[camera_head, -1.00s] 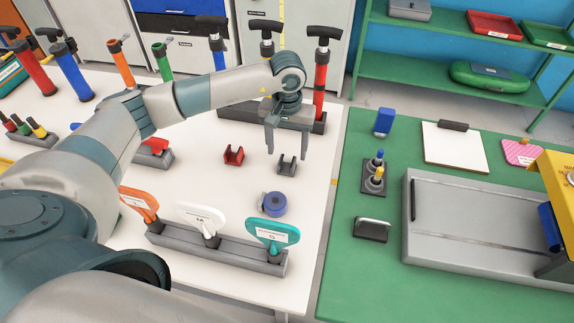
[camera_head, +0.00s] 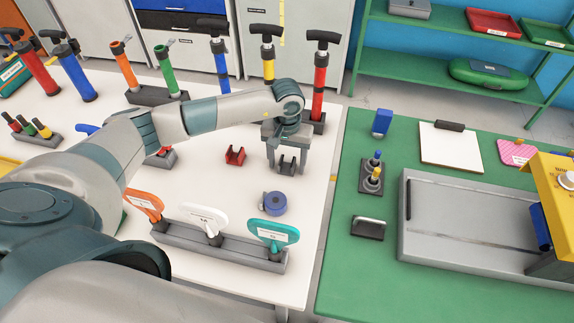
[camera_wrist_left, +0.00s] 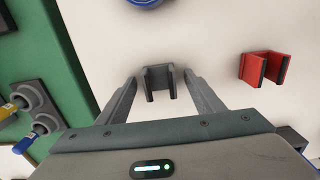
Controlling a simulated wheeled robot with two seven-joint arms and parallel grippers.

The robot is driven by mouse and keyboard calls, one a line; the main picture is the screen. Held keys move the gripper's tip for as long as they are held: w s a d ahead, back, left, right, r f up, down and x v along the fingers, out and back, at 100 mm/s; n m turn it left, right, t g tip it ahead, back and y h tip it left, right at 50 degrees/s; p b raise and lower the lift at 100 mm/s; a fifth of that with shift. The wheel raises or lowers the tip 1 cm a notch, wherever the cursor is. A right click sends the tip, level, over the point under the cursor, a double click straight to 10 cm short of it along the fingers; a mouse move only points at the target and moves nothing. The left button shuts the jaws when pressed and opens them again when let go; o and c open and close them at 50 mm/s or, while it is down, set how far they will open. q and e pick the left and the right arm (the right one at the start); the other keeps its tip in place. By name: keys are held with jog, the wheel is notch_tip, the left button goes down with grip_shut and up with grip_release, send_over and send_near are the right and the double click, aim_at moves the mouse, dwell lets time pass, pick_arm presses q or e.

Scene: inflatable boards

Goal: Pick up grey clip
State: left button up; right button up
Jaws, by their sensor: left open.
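The grey clip (camera_head: 288,163) lies on the white table, right of the red clip (camera_head: 235,155). My left gripper (camera_head: 287,166) is open, pointing down, with a finger on each side of the grey clip in the head view. In the left wrist view the grey clip (camera_wrist_left: 160,82) shows between the spread fingertips (camera_wrist_left: 160,85), with gaps on both sides; I see no contact. The red clip (camera_wrist_left: 265,68) lies to its right there. My right gripper does not show.
A blue tape roll (camera_head: 274,203) lies in front of the clip. A grey rack (camera_head: 215,247) with orange, white and teal handled tools stands nearer. Upright pumps, including a red one (camera_head: 318,80), stand behind. A green table (camera_head: 335,250) lies to the right.

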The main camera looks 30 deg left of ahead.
aim_at(287, 167)
pick_arm(q)
jog(key=c, duration=1.1)
jog(key=shift+r, duration=0.15)
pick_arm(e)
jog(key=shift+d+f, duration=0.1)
